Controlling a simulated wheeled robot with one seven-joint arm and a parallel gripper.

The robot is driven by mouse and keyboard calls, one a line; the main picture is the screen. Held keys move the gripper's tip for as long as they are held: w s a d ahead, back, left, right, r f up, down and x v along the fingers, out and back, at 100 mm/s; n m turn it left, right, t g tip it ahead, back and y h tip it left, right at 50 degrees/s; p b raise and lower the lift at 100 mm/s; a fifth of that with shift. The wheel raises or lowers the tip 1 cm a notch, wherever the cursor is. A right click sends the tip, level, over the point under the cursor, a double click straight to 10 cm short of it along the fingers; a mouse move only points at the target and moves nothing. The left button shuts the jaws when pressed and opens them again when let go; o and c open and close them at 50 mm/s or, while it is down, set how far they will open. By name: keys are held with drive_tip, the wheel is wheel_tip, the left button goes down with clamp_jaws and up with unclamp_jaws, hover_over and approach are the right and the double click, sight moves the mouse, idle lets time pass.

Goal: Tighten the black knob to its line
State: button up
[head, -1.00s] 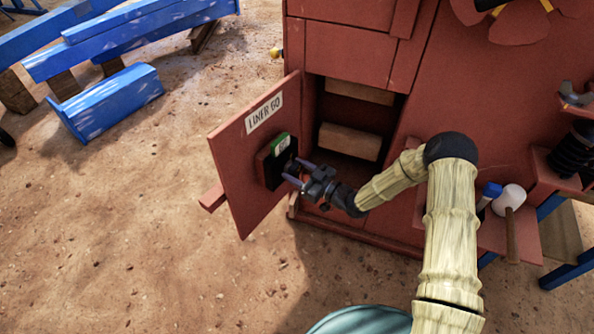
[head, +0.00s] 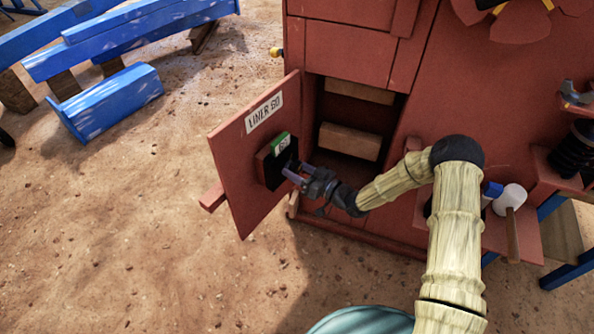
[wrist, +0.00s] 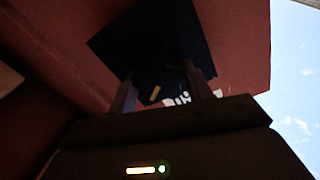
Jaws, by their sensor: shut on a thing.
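The black knob (wrist: 158,82) shows dark between my fingers in the wrist view, with a short yellow mark on its face. It sits on a black panel (wrist: 120,45) on the open red door. In the head view, the panel (head: 266,170) is on the inner face of the door, and my gripper hides most of the knob. My gripper (head: 291,170) reaches it from the right; in the wrist view my gripper (wrist: 162,88) is shut on the knob. The line for the knob is too dark to make out.
The red door (head: 230,165) is labelled "LINER GO" and stands open from the red crusher housing (head: 350,50). A green-and-white tag (head: 281,144) tops the panel. Wooden blocks (head: 350,141) lie in the opening. A mallet (head: 510,198) rests on the right shelf. Open ground lies left.

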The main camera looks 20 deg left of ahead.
drive_tip(key=m, duration=0.6)
drive_tip(key=shift+d, duration=0.1)
drive_tip(key=m+b, duration=0.1)
drive_tip(key=m, duration=0.6)
drive_tip(key=shift+w+f, duration=0.1)
idle(0.3)
drive_tip(key=o, duration=1)
drive_tip(key=p+v, duration=0.1)
drive_tip(key=v, duration=1.6)
drive_tip(key=shift+s+d, duration=0.15)
drive_tip(key=shift+s, duration=0.05)
